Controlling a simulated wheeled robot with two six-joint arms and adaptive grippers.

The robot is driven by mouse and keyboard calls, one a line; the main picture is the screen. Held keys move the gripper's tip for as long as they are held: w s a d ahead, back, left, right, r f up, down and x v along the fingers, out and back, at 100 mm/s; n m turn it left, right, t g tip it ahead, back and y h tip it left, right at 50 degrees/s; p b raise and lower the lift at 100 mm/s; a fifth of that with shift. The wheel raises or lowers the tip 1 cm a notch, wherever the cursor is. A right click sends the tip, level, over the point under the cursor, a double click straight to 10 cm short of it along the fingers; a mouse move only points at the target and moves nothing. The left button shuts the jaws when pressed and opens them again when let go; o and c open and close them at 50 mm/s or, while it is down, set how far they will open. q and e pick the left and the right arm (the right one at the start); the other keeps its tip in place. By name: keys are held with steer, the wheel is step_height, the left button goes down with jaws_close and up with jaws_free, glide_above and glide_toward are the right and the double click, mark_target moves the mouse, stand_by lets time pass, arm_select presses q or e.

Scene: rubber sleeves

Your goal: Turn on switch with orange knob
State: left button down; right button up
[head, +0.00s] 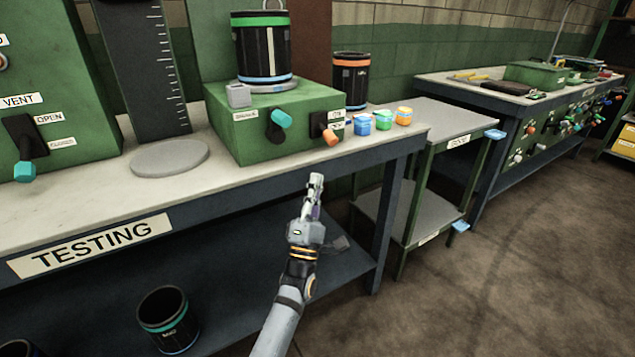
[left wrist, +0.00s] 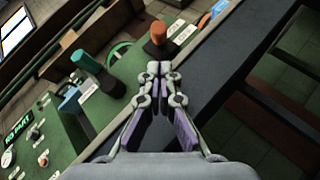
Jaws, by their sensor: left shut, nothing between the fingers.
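The switch with the orange knob (head: 331,137) is on the right part of the front of a green box (head: 277,132) on the testing bench. Its lever points out and down. In the left wrist view the orange knob (left wrist: 158,32) shows just beyond my fingertips. My left gripper (head: 316,180) is shut and empty, in front of the bench edge and below the knob, apart from it in the head view. The left wrist view shows its fingertips (left wrist: 159,68) together. A teal-knobbed switch (head: 281,119) sits left of the orange one. My right gripper is not in view.
Blue (head: 363,125), green (head: 383,120) and orange (head: 403,116) small blocks stand right of the box. A black canister (head: 263,48) stands on the box, another (head: 350,78) behind it. The bench front edge (head: 240,182) lies beside my gripper.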

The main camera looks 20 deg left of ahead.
mark_target(324, 138)
arm_select(q)
steer(key=x, duration=0.7)
steer(key=shift+w+r, duration=0.15)
